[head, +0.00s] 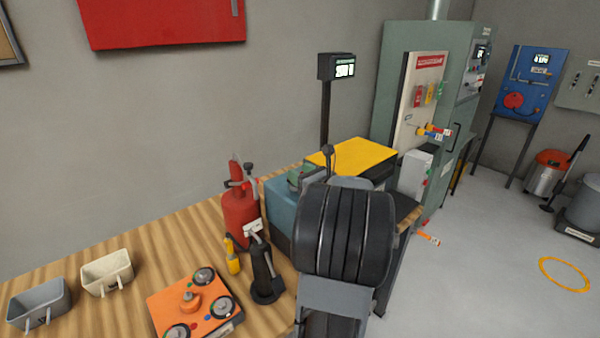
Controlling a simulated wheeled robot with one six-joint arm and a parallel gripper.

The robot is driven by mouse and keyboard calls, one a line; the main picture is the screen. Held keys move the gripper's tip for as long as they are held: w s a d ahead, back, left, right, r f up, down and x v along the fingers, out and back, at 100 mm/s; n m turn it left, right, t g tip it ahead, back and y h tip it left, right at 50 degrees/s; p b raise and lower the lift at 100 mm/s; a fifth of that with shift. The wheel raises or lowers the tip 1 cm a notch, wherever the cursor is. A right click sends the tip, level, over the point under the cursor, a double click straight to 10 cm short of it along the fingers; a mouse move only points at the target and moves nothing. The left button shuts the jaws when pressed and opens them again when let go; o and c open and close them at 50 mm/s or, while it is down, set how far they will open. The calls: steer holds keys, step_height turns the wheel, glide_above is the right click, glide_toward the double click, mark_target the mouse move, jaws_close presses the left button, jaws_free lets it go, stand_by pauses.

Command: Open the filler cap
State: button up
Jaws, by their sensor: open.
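I cannot make out a filler cap for certain. A blue-green housing (279,206) stands at the back of the wooden bench, with a darker green part (299,177) on its top. My own black, ribbed arm link rises in front of it and hides its right side. A small dark upright piece with a rounded top (328,152) shows just above the arm; I cannot tell what it belongs to. I do not see my gripper's fingertips; my arm hides that area.
On the wooden bench (150,262) stand a red cylinder (240,215), a black bottle-like tool (263,272), an orange plate with round fittings (175,304) and two small bins (107,273). A yellow-topped box (354,157) is behind my arm. Open floor (480,270) lies right.

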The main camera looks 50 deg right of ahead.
steer(key=shift+w, duration=0.15)
steer(key=c, duration=0.6)
steer(key=p, duration=0.2)
steer(key=r+g+p, duration=0.1)
steer(key=p, duration=0.1)
steer(key=shift+w+r, duration=0.25)
steer(key=shift+w, duration=0.05)
steer(key=g+p, duration=0.1)
steer(key=p, duration=0.1)
steer(key=w+r+g+p, duration=0.1)
steer(key=g+p, duration=0.1)
steer(key=p, duration=0.1)
steer(key=shift+w, duration=0.1)
steer(key=g+p, duration=0.1)
steer(key=w+g+p, duration=0.1)
steer(key=shift+w+d+f+y+p, duration=0.15)
steer(key=shift+w+f+y+p, duration=0.05)
steer(key=shift+y+p, duration=0.1)
steer(key=shift+w+d+f+g, duration=0.1)
steer(key=shift+w+g, duration=0.3)
steer(key=shift+g, duration=0.45)
steer(key=shift+w+f+g, duration=0.1)
steer(key=shift+w+g, duration=0.25)
steer(key=shift+g, duration=0.5)
steer(key=shift+w+f+g, duration=0.1)
steer(key=shift+g, duration=0.2)
